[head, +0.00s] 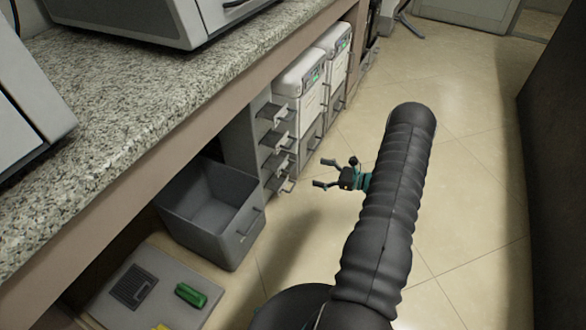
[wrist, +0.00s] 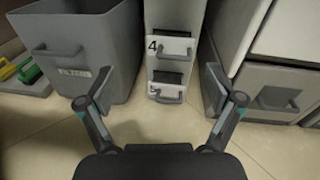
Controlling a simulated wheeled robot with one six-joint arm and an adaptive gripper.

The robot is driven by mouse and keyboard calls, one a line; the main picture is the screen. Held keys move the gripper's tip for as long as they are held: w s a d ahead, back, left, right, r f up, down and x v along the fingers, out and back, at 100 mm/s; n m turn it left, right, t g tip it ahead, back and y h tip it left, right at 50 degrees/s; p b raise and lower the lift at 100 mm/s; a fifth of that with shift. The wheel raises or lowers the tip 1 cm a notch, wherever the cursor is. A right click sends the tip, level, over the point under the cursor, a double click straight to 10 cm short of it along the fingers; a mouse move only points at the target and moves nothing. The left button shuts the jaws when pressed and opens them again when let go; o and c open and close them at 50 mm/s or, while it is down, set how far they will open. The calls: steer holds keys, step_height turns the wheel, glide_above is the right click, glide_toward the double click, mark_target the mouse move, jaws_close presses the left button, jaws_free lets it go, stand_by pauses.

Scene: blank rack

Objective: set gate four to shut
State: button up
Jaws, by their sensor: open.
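A narrow grey rack (head: 236,134) stands under the counter, with several small handled gates jutting out from its front in the head view. In the wrist view, gate four (wrist: 185,46) is a pale plate marked 4 with a grey handle. A dark gap shows beneath it, above the lower gate (wrist: 178,90), whose number is partly hidden, perhaps 5. Gate four looks tilted out rather than flush. My gripper (head: 321,173) is open and empty, apart from the rack on its right. In the wrist view my gripper (wrist: 161,101) points at the rack, fingers spread either side.
A grey bin (wrist: 88,50) labelled FILTERS stands left of the rack. White units (head: 302,80) with grey drawers stand beyond it. A board (head: 150,285) with a green item (head: 191,295) lies on the floor. The granite counter (head: 130,75) overhangs. Tiled floor is clear at right.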

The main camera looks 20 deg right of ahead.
mark_target(293, 166)
step_height(293, 166, down, 4)
steer(key=d+m+t+h, duration=0.1)
steer(key=d+m+t, duration=0.1)
steer(key=x, duration=1.2)
steer(key=shift+w+a+f, duration=0.2)
steer(key=shift+a+f, duration=0.1)
steer(key=shift+a, duration=0.05)
